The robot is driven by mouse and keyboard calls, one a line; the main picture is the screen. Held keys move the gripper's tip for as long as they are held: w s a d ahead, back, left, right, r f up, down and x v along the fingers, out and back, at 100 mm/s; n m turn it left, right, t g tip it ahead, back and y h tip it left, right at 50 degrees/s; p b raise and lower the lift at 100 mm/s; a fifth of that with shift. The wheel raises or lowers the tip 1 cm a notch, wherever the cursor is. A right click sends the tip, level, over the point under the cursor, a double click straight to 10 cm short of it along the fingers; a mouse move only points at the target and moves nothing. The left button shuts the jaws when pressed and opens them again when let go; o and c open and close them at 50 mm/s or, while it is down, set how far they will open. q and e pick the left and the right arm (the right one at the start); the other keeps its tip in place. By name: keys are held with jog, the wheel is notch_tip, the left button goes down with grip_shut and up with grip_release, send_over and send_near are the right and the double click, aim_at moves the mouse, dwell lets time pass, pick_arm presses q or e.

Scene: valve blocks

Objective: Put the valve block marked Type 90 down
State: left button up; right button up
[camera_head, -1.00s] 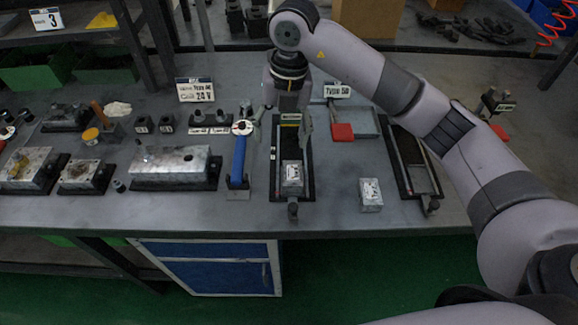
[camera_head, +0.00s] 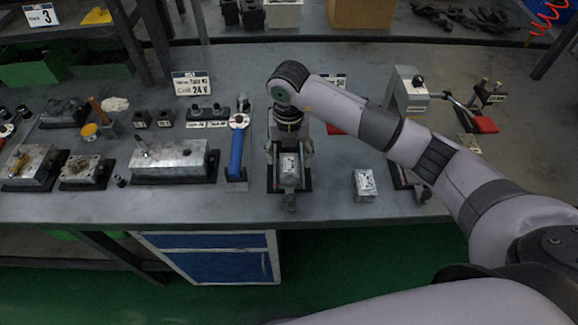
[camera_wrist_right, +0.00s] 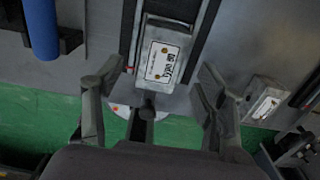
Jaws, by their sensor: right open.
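A small grey metal valve block (camera_head: 288,166) with a white label sits in a dark narrow rail fixture near the table's front edge. The wrist view shows this block (camera_wrist_right: 165,58) from above, its label turned and too small to read surely. My right gripper (camera_head: 290,156) is over it, open. A second similar block (camera_head: 366,186) lies on the table to the right, also in the wrist view (camera_wrist_right: 266,104). My left gripper is not in view.
A blue-handled tool (camera_head: 237,155) stands left of the fixture, beside a long metal block (camera_head: 172,160). Another dark fixture (camera_head: 408,182) lies to the right, partly behind my arm. The table's front edge is close; bare table lies between fixture and second block.

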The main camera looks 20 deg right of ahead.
aim_at(289, 165)
jog(key=shift+f+p, duration=0.55)
jog(key=shift+f, duration=1.6)
jog(key=shift+c, duration=0.2)
grip_shut()
